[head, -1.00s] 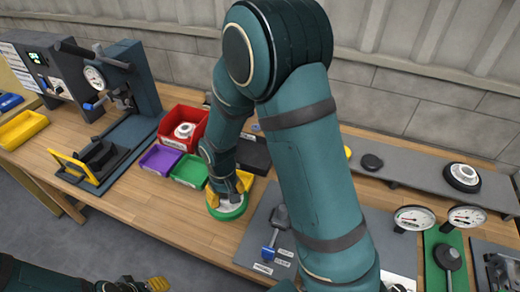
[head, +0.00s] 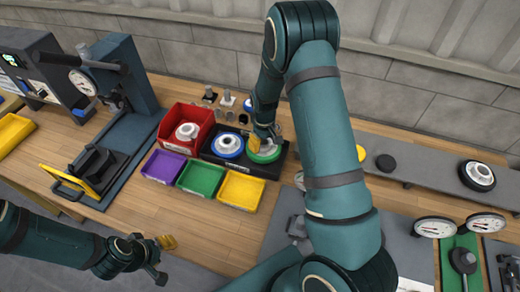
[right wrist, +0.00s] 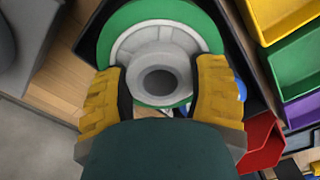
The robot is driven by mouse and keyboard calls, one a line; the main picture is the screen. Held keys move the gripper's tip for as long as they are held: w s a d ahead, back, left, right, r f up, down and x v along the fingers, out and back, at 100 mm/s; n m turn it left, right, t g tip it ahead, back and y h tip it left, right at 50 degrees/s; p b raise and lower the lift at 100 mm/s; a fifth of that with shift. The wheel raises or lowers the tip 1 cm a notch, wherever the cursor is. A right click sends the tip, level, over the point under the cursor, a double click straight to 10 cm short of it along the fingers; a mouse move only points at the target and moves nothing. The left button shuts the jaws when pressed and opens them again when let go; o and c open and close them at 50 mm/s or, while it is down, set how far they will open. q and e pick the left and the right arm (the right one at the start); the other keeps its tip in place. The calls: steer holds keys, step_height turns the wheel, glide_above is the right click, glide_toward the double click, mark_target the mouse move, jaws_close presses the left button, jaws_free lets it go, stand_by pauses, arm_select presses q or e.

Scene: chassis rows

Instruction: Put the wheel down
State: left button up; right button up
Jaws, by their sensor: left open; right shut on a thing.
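The green-rimmed wheel (head: 266,155) with a pale hub is at the right part of a black tray (head: 243,170), beside a blue-rimmed wheel (head: 228,145). My right gripper (head: 262,142) is shut on the green wheel, its yellow fingers on both sides of the hub. In the right wrist view the wheel (right wrist: 160,18) lies between the fingers (right wrist: 160,95), with the dark tray wall around it. I cannot tell whether the wheel touches the tray floor. My left gripper (head: 161,258) is open and empty in front of the bench edge.
Purple (head: 163,166), green (head: 201,179) and yellow (head: 241,190) bins stand in front of the tray. A red bin (head: 180,118) holding a white-hubbed wheel is to the left. Small grey parts stand behind the tray. A grey shelf and dial gauges (head: 436,227) are at the right.

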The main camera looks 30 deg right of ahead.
mark_target(263, 151)
steer(key=shift+w+f, duration=0.1)
steer(key=shift+f, duration=2.2)
steer(key=shift+f, duration=0.2)
steer(key=o, duration=1.3)
steer(key=shift+c, duration=0.2)
step_height(263, 151, up, 12)
steer(key=shift+r+p, duration=0.2)
steer(key=shift+p, duration=0.15)
steer(key=shift+f, duration=0.1)
